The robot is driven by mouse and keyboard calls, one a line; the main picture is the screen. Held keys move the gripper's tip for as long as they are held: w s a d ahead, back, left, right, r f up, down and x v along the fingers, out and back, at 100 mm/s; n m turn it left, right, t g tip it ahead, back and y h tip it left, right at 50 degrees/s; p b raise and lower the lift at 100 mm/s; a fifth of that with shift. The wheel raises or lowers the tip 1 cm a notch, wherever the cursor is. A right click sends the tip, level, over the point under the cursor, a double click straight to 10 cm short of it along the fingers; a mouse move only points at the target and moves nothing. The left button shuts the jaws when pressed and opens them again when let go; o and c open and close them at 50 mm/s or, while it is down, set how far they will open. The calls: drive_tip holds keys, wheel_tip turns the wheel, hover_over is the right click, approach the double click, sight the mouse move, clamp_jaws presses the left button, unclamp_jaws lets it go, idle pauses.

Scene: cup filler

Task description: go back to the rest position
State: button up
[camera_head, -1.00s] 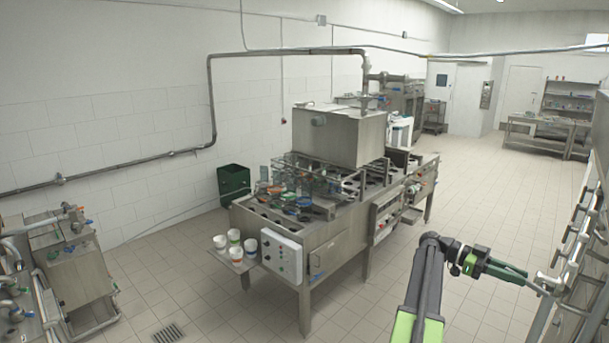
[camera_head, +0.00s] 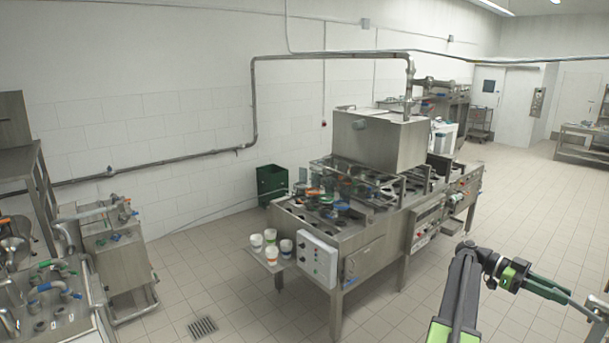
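My arm reaches up from the bottom right, and my gripper (camera_head: 562,293) points to the right near the frame's right edge. Its fingers show as a dark green bar seen from the side, and I cannot tell whether they are open or shut. A thin grey piece shows just beyond the fingertips, and I cannot tell whether it touches them. The cup filler machine (camera_head: 372,262) stands in the middle, well apart from my gripper. Several white cups (camera_head: 270,236) stand on a small shelf (camera_head: 262,256) at its front left end.
A green crate (camera_head: 272,183) stands on the floor behind the machine. Steel equipment with pipes (camera_head: 112,250) fills the left side. A floor drain (camera_head: 203,327) lies at the bottom. Tiled floor is free between the left equipment and the machine, and to the machine's right.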

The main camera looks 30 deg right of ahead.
drive_tip(key=w+a, duration=0.1)
drive_tip(key=w, duration=0.8)
drive_tip(key=s, duration=0.7)
drive_tip(key=s+d, duration=0.1)
drive_tip(key=s, duration=0.2)
drive_tip(key=shift+s+f, duration=0.1)
drive_tip(key=shift+s, duration=0.2)
drive_tip(key=shift+s+f, duration=0.15)
drive_tip(key=shift+s, duration=0.6)
drive_tip(key=f+b, duration=0.1)
drive_tip(key=b, duration=0.2)
drive_tip(key=shift+w+d+f+g, duration=0.15)
drive_tip(key=shift+g, duration=0.25)
wheel_tip(320, 180, down, 2)
drive_tip(key=g+b, duration=0.3)
drive_tip(key=b, duration=0.6)
drive_tip(key=shift+w+g+h+b, duration=0.15)
drive_tip(key=shift+g+h+b, duration=0.15)
drive_tip(key=shift+b, duration=0.05)
drive_tip(key=b+v, duration=0.6)
drive_tip(key=v, duration=1.1)
drive_tip(key=p, duration=1)
approach(575, 307)
drive_tip(key=w+r, duration=0.4)
drive_tip(key=w, duration=0.1)
drive_tip(key=shift+s+d+f+t, duration=0.1)
drive_tip(key=shift+d+f+t, duration=0.1)
drive_tip(key=shift+t, duration=0.3)
